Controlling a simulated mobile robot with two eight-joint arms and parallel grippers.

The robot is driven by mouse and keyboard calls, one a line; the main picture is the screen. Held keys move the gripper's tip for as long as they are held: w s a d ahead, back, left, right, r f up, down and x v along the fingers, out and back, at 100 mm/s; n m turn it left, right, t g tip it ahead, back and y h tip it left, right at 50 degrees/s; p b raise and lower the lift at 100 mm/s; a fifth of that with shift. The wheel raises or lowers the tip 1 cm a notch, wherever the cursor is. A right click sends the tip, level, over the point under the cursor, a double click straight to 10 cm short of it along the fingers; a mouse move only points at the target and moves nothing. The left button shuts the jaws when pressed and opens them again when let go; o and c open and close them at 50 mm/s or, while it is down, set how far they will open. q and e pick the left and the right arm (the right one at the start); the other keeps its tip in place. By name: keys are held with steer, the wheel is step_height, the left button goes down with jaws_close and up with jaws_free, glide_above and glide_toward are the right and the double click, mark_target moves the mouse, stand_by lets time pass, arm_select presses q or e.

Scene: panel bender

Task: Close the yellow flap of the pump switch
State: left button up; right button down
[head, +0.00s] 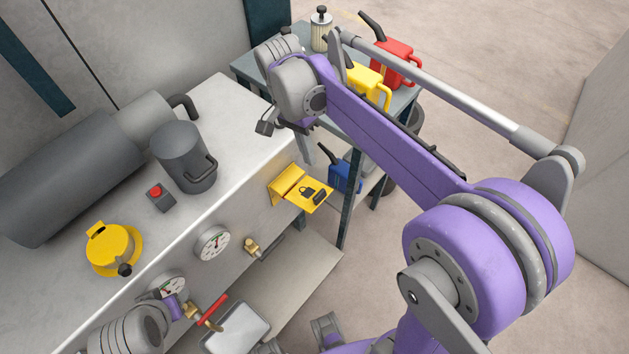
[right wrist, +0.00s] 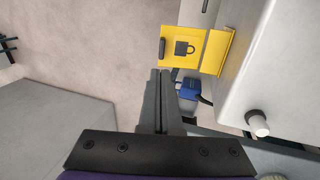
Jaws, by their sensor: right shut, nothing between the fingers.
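The yellow flap (head: 307,194) of the pump switch is folded out from the front of the grey cabinet, with a padlock symbol and a dark grip at its outer edge. Its yellow base (head: 286,180) is on the cabinet front. The flap also shows at the top of the right wrist view (right wrist: 190,46).
A side table (head: 245,68) bears yellow (head: 366,82) and red (head: 397,62) cans; a blue can (head: 344,174) stands lower down. Gauges (head: 212,243), a brass valve (head: 252,246) and a red-handled valve (head: 213,311) line the cabinet front.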

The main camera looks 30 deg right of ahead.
mark_target(320, 194)
steer(key=x, duration=1.1)
steer(key=shift+w+f+b, duration=0.1)
steer(key=shift+w+b, duration=0.05)
steer(key=shift+b, duration=0.15)
arm_select(q)
steer(key=shift+f, duration=0.4)
